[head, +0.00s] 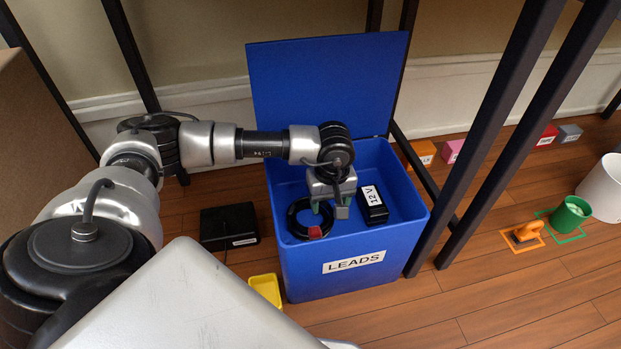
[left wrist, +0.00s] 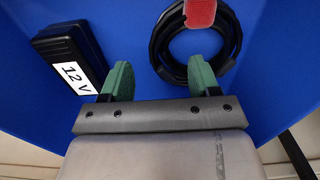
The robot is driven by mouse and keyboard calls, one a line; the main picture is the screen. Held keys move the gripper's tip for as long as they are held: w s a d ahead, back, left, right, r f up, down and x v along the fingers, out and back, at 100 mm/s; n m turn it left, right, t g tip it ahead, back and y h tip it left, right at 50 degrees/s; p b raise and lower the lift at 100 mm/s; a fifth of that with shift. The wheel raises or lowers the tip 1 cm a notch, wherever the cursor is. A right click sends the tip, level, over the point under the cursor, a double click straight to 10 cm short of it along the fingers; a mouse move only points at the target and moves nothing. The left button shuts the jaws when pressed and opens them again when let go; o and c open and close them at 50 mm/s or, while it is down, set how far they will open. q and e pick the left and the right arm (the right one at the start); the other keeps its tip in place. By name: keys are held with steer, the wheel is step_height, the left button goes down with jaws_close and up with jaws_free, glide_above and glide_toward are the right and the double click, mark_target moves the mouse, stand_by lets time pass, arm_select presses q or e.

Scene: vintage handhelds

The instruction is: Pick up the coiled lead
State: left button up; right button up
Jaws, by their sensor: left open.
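The coiled lead, a black ring (head: 293,219) with a red tag, lies inside the blue box marked LEADS (head: 300,273), on the left of its floor. My left gripper (head: 329,205) is inside the box opening, above and beside the right part of the coil. In the left wrist view its green fingers (left wrist: 161,75) are apart with nothing between them. My right gripper is not in view.
A black 12 V adapter (head: 372,207) lies in the box, right of the gripper; it also shows in the left wrist view (left wrist: 70,62). The blue lid (head: 325,85) stands open behind. A black box (head: 228,225), yellow tray (head: 266,289) and dark rack post (head: 480,140) surround it.

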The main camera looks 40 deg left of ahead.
mark_target(329, 211)
arm_select(q)
step_height(329, 211, down, 5)
steer(key=b, duration=0.4)
steer(key=shift+w+a+r, duration=0.1)
steer(key=shift+w, duration=0.05)
steer(key=shift+r, duration=0.1)
steer(key=c, duration=1)
